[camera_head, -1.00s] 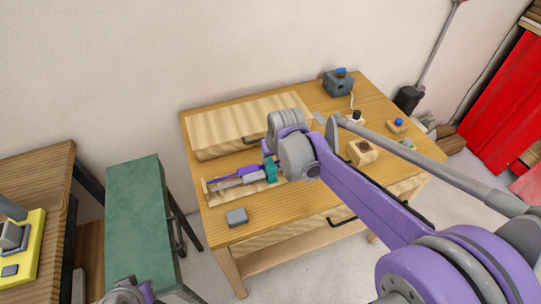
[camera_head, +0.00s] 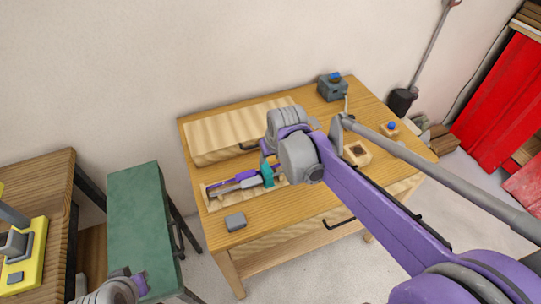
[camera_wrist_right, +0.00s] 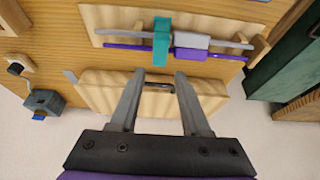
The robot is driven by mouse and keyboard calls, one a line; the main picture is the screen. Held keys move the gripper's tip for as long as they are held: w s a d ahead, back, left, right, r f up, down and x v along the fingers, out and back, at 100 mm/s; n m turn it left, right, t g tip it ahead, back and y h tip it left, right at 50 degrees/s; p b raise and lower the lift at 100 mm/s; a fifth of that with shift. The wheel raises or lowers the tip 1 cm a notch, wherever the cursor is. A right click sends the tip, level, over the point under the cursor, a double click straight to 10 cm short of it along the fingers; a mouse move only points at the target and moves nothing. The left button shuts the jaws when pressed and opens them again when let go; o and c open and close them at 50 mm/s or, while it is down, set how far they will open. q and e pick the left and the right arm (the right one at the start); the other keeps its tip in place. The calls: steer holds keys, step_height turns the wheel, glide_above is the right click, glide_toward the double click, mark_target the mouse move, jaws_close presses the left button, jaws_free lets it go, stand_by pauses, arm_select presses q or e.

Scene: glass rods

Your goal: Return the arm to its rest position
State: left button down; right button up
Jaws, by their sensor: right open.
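My right arm (camera_head: 385,205) reaches in from the lower right over the wooden table (camera_head: 285,218). In the right wrist view my right gripper (camera_wrist_right: 160,72) is open, with two grey fingers apart and nothing between them. Its fingers point toward the wooden box (camera_head: 215,138) and the tray (camera_head: 214,203); in the head view the wrist links hide them. A purple rod (camera_wrist_right: 125,46) and a grey rod (camera_wrist_right: 118,36) lie in the tray, crossed by a teal piece (camera_wrist_right: 162,40). Part of my left arm (camera_head: 115,290) shows at the bottom left; its gripper is out of view.
A grey block (camera_head: 235,221) lies near the table's front left. A dark grey device (camera_head: 332,88) stands at the back corner. A wooden block (camera_head: 357,153) and a blue-topped piece (camera_head: 389,128) sit on the right. A green bench (camera_head: 140,220) stands to the left.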

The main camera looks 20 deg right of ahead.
stand_by(0.3)
steer(key=s+a+f, duration=0.1)
steer(key=s+a, duration=0.1)
steer(key=s, duration=0.6)
steer(key=s+a+f+t, duration=0.1)
steer(key=s+a+f, duration=0.1)
steer(key=s, duration=0.6)
steer(key=shift+s+a+f+n+t, duration=0.2)
steer(key=shift+a+n+t, duration=0.1)
steer(key=shift+a, duration=0.25)
